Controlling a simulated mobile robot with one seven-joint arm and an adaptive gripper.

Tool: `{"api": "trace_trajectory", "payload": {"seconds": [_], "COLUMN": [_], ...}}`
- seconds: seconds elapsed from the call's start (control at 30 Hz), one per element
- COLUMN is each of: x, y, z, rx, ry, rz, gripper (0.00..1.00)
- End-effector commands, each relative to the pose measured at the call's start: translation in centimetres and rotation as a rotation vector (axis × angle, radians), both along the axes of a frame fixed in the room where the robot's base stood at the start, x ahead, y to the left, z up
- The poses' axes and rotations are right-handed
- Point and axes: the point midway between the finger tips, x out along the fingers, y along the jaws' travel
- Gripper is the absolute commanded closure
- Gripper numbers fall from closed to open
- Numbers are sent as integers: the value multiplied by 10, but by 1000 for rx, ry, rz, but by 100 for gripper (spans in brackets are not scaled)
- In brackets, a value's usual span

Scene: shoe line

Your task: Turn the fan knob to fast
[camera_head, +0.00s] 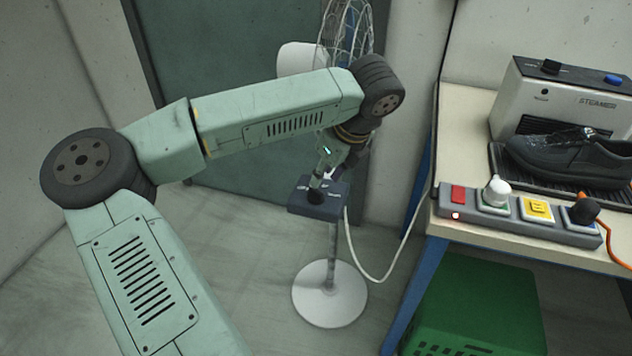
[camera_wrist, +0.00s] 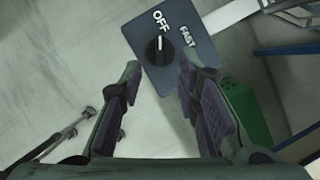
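The fan (camera_head: 329,293) stands on a round white base on the floor. Its dark blue control box (camera_head: 333,208) sits on the pole. The black fan knob (camera_wrist: 159,51) is on the box face, and its white pointer line points toward the OFF label. The FAST label (camera_wrist: 187,36) is to the right of the knob in the wrist view. My gripper (camera_wrist: 161,73) is open, with one finger to each side of the knob's line. The fingertips appear just short of the knob, and I see no contact. In the head view my arm partly hides the fan.
A table at right carries a steamer (camera_head: 560,95), a dark shoe (camera_head: 570,155) and a grey switch strip (camera_head: 520,222) with a glowing red light. A green crate (camera_head: 480,300) is under the table. A white cord (camera_head: 375,277) runs from the fan toward the table.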

Motion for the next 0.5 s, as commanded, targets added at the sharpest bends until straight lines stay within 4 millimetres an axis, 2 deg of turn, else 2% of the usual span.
{"api": "trace_trajectory", "payload": {"seconds": [0.13,0.3,0.5], "x": [7,14,16], "y": [7,12,15], "z": [-24,-45,-55], "rx": [-3,-3,-2], "ry": [4,2,1], "rz": [-1,0,-2], "gripper": [70,70,70]}}
